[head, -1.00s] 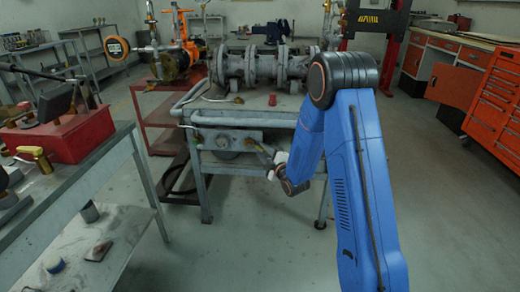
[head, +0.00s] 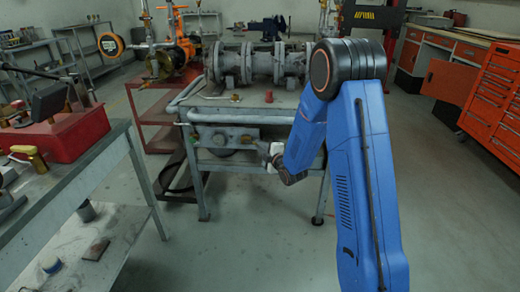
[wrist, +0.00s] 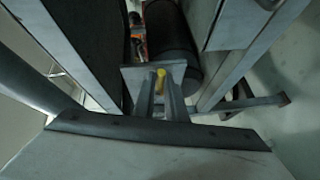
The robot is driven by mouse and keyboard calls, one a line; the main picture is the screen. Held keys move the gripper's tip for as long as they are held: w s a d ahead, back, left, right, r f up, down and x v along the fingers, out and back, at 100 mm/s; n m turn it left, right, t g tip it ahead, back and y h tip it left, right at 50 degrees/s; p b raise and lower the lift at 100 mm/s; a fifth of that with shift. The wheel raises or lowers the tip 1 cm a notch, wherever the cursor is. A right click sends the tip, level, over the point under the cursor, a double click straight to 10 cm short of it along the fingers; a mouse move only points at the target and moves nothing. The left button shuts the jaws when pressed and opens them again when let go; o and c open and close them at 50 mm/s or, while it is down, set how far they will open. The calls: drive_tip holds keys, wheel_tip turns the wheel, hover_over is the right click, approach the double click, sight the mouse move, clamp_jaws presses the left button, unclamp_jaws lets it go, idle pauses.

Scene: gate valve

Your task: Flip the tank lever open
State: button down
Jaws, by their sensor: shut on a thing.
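The grey tank (head: 225,140) sits under the top of the middle work stand, with small brass fittings on its front. My gripper (head: 263,147) is at the right end of the tank and looks small in the head view. In the wrist view, my two grey fingers (wrist: 161,103) close around a narrow yellow-tipped piece, the tank lever (wrist: 160,76). The fingers and my gripper body hide most of the lever. A dark cylinder (wrist: 172,45) lies just beyond the fingers.
Flanged grey pipework (head: 258,65) stands on the work stand above. A side bench (head: 115,150) with a red box (head: 65,133) is at left. Orange drawer cabinets (head: 490,95) stand at right. Stand legs and rails are close around my gripper.

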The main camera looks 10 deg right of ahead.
drive_tip(key=shift+r+n+g+h, duration=0.3)
drive_tip(key=shift+r+n, duration=0.2)
drive_tip(key=c, duration=1.8)
unclamp_jaws()
